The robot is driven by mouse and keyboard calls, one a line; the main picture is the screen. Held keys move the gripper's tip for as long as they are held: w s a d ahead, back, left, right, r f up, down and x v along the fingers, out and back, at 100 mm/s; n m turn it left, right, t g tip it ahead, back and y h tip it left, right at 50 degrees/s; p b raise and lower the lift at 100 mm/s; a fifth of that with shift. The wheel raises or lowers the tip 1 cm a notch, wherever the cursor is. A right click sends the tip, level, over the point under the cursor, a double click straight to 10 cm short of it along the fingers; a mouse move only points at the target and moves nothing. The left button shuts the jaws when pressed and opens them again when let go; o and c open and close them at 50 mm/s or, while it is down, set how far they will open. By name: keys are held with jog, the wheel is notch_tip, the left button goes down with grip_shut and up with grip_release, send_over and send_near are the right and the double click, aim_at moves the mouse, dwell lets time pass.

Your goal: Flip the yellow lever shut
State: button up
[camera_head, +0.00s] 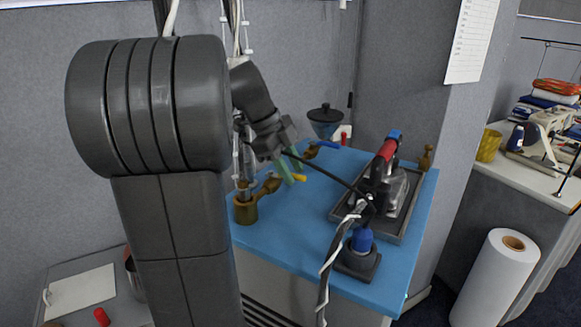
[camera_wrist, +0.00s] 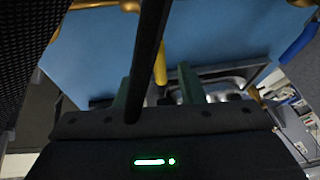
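The yellow lever (camera_head: 299,177) sticks out to the right of a brass valve (camera_head: 268,186) on the blue-topped table. My gripper (camera_head: 291,170) is right at the lever, its green fingers pointing down beside it. In the wrist view the yellow lever (camera_wrist: 160,68) shows between the two spread fingers of my gripper (camera_wrist: 155,88), partly hidden by a dark rod or cable. The gripper looks open, with nothing clamped. I cannot tell whether a finger touches the lever.
A second brass valve with a blue lever (camera_head: 328,144) stands behind, near a dark funnel (camera_head: 325,117). A blue-capped item (camera_head: 361,241) stands at the front. A dark cable crosses the table.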

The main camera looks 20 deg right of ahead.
jog(key=v, duration=1.3)
jog(key=shift+a+r+p, duration=0.2)
jog(key=shift+r+p, duration=0.15)
